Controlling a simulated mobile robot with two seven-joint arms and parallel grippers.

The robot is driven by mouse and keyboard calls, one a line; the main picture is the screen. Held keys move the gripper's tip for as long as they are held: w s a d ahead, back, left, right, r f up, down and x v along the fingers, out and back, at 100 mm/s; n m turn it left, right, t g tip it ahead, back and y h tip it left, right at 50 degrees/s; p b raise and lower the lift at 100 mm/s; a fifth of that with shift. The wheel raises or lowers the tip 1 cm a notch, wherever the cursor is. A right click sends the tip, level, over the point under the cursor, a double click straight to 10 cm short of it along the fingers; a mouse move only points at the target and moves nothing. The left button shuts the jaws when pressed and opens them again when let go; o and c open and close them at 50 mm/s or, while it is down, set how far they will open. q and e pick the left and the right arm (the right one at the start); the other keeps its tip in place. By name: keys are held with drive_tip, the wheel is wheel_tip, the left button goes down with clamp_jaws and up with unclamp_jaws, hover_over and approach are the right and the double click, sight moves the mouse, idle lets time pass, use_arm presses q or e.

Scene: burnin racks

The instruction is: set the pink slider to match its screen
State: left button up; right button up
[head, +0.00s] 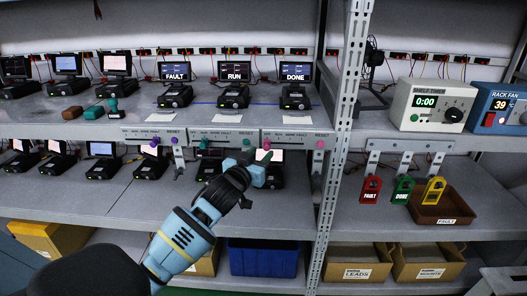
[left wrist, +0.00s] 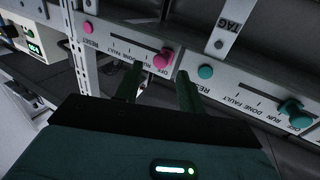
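The pink slider knob (left wrist: 163,58) sits at the OFF end of its scale on the shelf-edge panel (left wrist: 125,45) in the left wrist view. A round pink reset button (left wrist: 87,28) is at the panel's other end; it also shows in the head view (head: 320,144). My left gripper (left wrist: 158,85) is open. Its two fingers point at the panel, with the knob just beyond and between the tips in the picture; contact cannot be told. The screen above this panel (head: 295,72) reads DONE. My right gripper is not in view.
The neighbouring panel has a teal slider (left wrist: 290,107) and teal reset button (left wrist: 205,72). Screens reading FAULT (head: 174,72) and RUN (head: 236,72) stand left of DONE. A perforated rack post (head: 338,130) rises right of the pink panel. More small devices sit on the lower shelf.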

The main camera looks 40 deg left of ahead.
sight(267, 146)
use_arm(q)
drive_tip(key=shift+w+a, duration=0.15)
drive_tip(key=shift+w, duration=0.6)
drive_tip(key=shift+w+a, duration=0.1)
drive_tip(key=shift+w, duration=0.6)
clamp_jaws()
